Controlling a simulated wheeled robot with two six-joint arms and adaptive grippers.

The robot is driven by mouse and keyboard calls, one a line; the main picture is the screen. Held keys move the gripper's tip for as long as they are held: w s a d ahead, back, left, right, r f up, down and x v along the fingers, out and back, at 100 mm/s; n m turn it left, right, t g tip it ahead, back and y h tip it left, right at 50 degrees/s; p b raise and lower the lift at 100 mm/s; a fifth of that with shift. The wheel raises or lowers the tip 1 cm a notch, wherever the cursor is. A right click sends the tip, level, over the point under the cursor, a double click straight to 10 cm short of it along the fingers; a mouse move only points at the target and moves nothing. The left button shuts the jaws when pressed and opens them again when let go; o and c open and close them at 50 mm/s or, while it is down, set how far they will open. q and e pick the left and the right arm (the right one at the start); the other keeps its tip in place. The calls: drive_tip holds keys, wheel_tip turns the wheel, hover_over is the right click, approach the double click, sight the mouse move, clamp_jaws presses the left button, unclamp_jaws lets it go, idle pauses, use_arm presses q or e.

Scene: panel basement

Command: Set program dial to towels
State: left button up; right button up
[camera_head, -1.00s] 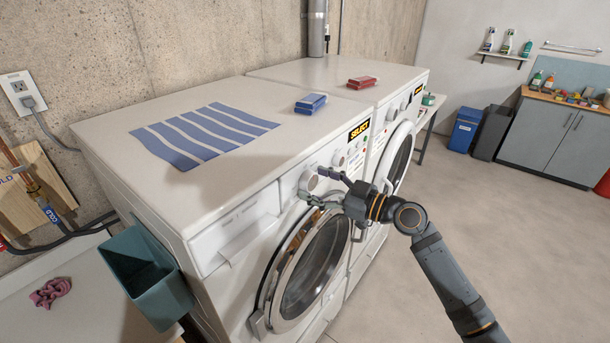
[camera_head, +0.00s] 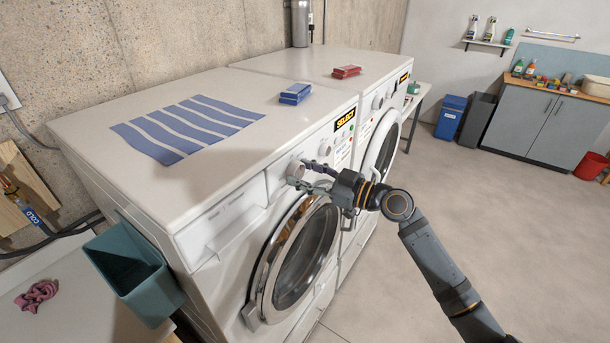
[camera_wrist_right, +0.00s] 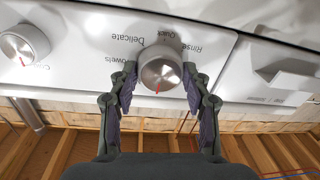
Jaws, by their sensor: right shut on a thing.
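The program dial (camera_head: 297,168) is a round silver knob on the front panel of the near washing machine (camera_head: 240,213). In the right wrist view the dial (camera_wrist_right: 160,66) has a red pointer mark at its lower edge, pointing down in the picture. Labels Delicate, Quick and Rinse are around it; a label ending in "owels" is at its left, partly cut by a finger. My right gripper (camera_wrist_right: 160,80) is shut on the dial, one finger on each side; the gripper (camera_head: 298,176) also shows in the head view. My left gripper is not in view.
A second knob (camera_wrist_right: 24,44) sits beside the program dial. The round door (camera_head: 303,256) is just below. A striped cloth (camera_head: 185,129), a blue box (camera_head: 295,94) and a red box (camera_head: 346,71) lie on top of the machines. The floor at right is open.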

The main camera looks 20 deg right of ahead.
drive_tip(key=shift+f+m+b, duration=0.2)
drive_tip(key=shift+m+b, duration=0.6)
drive_tip(key=shift+m, duration=0.1)
drive_tip(key=shift+m+b, duration=0.55)
drive_tip(key=shift+m, duration=0.35)
drive_tip(key=shift+m+b, duration=0.3)
drive_tip(key=shift+m, duration=0.7)
drive_tip(key=m, duration=0.2)
drive_tip(key=shift+r+m+t, duration=0.1)
drive_tip(key=shift+m+t, duration=0.3)
drive_tip(key=shift+m, duration=1)
drive_tip(key=m, duration=0.2)
drive_tip(key=shift+m+p, duration=0.35)
drive_tip(key=shift+m, duration=0.05)
drive_tip(key=shift+a+m+t+h+p, duration=0.1)
drive_tip(key=shift+m+t+h+p, duration=0.3)
drive_tip(key=shift+m+p, duration=1.4)
drive_tip(key=shift+m+b, duration=0.7)
drive_tip(key=shift+m, duration=0.2)
